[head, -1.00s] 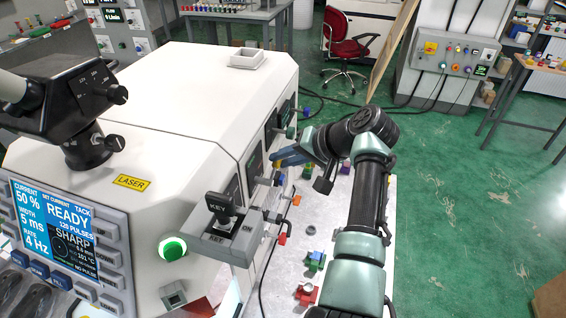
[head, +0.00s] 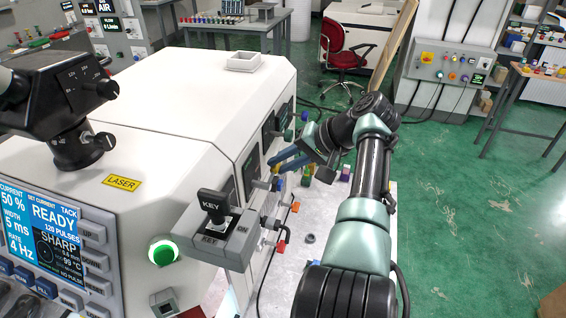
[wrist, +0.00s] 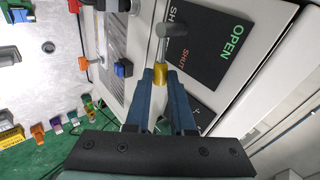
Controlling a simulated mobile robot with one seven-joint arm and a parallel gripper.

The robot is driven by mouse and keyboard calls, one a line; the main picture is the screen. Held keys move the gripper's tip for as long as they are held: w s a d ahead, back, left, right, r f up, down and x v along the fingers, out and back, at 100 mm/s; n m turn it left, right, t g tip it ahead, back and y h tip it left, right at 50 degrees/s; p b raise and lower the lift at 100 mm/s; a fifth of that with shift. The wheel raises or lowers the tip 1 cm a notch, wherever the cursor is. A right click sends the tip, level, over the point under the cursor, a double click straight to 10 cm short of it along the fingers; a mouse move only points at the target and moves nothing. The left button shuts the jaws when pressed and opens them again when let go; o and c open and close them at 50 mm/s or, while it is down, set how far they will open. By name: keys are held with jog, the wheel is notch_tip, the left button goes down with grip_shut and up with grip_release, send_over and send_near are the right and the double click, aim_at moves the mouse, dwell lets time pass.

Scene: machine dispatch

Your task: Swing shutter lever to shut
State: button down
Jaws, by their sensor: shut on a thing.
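The shutter lever (wrist: 173,31) shows in the wrist view as a grey cylindrical part with a thin rod and a brass-coloured end (wrist: 161,72). My gripper (wrist: 163,82) has its blue fingers shut on that brass end. Behind it is a dark label plate (wrist: 208,62) with green OPEN and red SHUT lettering. The lever lies beside the red SHUT word, apart from OPEN, and covers part of the white lettering. In the head view my gripper (head: 277,166) reaches the side of the white machine (head: 212,92); the lever is too small to make out there.
A key switch box (head: 221,240) juts out from the machine, near my arm. A row of small coloured parts (wrist: 60,125) shows at the left of the wrist view.

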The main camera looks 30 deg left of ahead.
jog(key=c, duration=0.8)
grip_release()
jog(key=shift+o, duration=0.2)
jog(key=b+v, duration=0.3)
jog(key=v, duration=0.9)
jog(key=shift+d+r+b, duration=0.3)
jog(key=shift+r+b, duration=0.05)
jog(key=shift+b, duration=0.05)
jog(key=shift+w, duration=0.1)
